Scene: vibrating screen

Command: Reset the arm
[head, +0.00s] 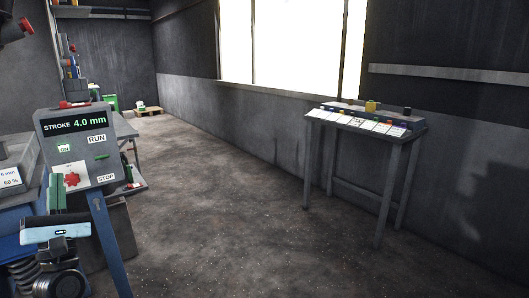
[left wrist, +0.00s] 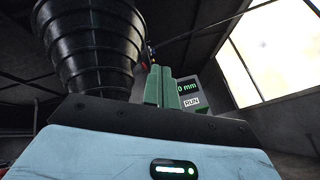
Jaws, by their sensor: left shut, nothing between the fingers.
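My left gripper (head: 56,188) is at the lower left of the head view, with a light blue body and green fingers. The fingers are closed together, point up and hold nothing. They appear in front of the lower left part of the grey control panel (head: 84,153); I cannot tell how large the gap is. In the left wrist view the closed fingers (left wrist: 159,86) overlap the left side of the panel (left wrist: 205,88). The panel display reads "STROKE 4.0 mm", with RUN, ON and STOP labels and a red knob (head: 72,180). My right gripper is not in view.
A black ribbed cone-shaped part (left wrist: 90,45) looms close in the left wrist view. A table (head: 365,122) with cards and small items stands by the right wall. The floor between is clear. A pallet (head: 148,111) lies far back.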

